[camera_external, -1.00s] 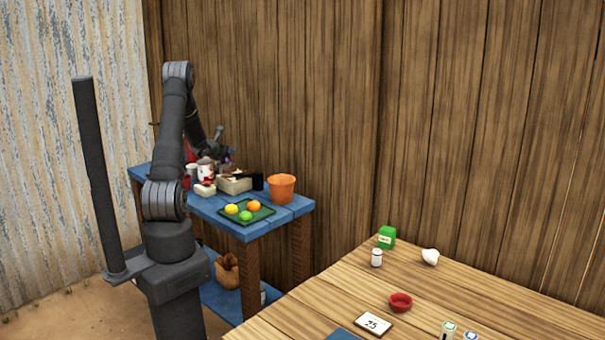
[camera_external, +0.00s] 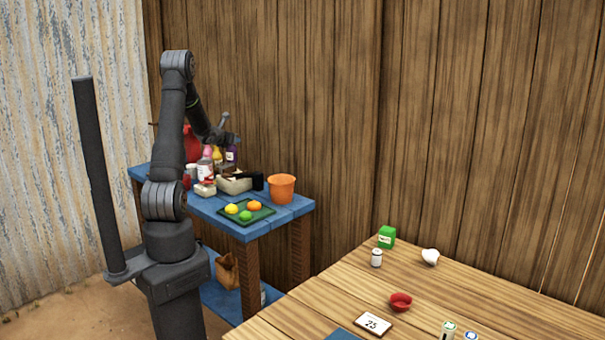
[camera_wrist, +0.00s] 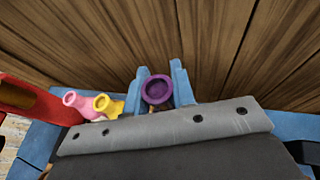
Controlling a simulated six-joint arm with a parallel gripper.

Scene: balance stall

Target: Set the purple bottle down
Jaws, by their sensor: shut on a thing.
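The purple bottle (camera_wrist: 157,90) is between the two blue fingers of my gripper (camera_wrist: 160,84) in the wrist view, seen from its round top. My gripper is shut on it.
A pink bottle (camera_wrist: 77,103) and a yellow bottle (camera_wrist: 106,105) stand left of it, beside a red thing (camera_wrist: 25,95). A light box (camera_external: 234,185), an orange pot (camera_external: 281,188) and a green tray (camera_external: 262,213) with fruit are in front. The plank wall is close behind.

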